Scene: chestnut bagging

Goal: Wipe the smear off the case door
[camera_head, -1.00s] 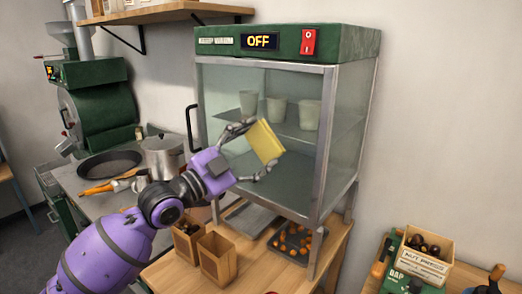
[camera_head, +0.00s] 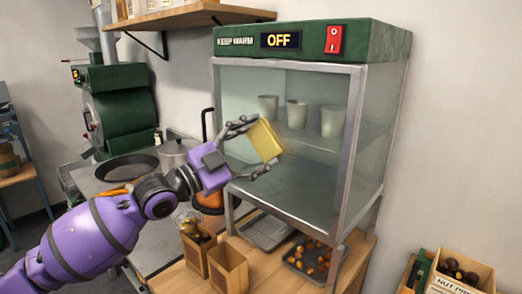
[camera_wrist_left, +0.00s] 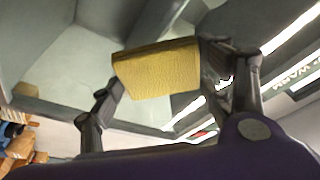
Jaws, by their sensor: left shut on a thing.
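The glass warming case (camera_head: 290,165) has a green top with an OFF display and a metal frame. Its glass front door (camera_head: 305,85) faces me, with a dark handle (camera_head: 207,125) at the left. I cannot make out a smear on the glass. My left gripper (camera_head: 262,147) is shut on a yellow sponge (camera_head: 265,141) in front of the door glass. The sponge also shows between the fingers in the left wrist view (camera_wrist_left: 157,70). I cannot tell whether it touches the glass. My right gripper is not in view.
Several pale cups (camera_head: 298,114) stand on the case's shelf. Below the case are a metal tray (camera_head: 265,232) and a tray of chestnuts (camera_head: 313,258). Paper bags (camera_head: 228,268) stand in front. A pan (camera_head: 127,167) and pot (camera_head: 174,155) are at left, a nut crate (camera_head: 462,278) at lower right.

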